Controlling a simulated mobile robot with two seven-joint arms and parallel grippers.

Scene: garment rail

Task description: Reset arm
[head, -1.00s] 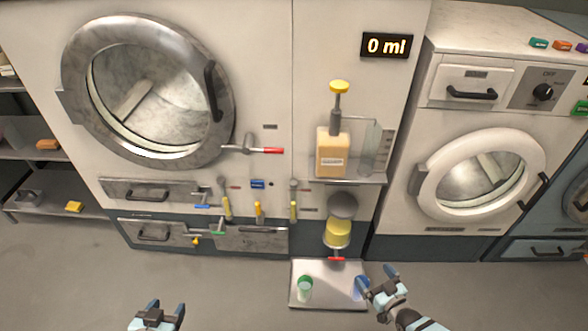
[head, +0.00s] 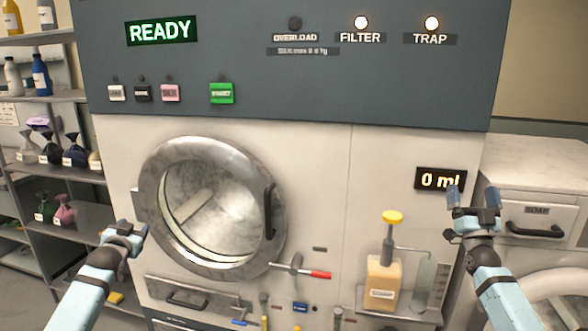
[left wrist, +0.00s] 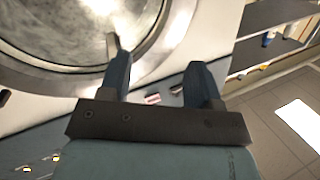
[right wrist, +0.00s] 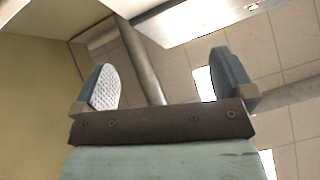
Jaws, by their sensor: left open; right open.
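My left gripper (head: 122,232) is open and empty, raised in front of the lower left of the big machine's round door (head: 205,205). In the left wrist view my left gripper (left wrist: 160,80) has its fingers apart, with the door's metal rim beyond them. My right gripper (head: 473,205) is open and empty, pointing up near the 0 ml display (head: 440,179). In the right wrist view my right gripper (right wrist: 165,85) has nothing between its fingers; ceiling and wall lie beyond.
The machine's dark panel shows a green READY sign (head: 161,31) and several buttons. A soap pump bottle (head: 382,281) stands on a small shelf. Shelves with bottles (head: 62,96) are at left. A white washer (head: 540,165) is at right.

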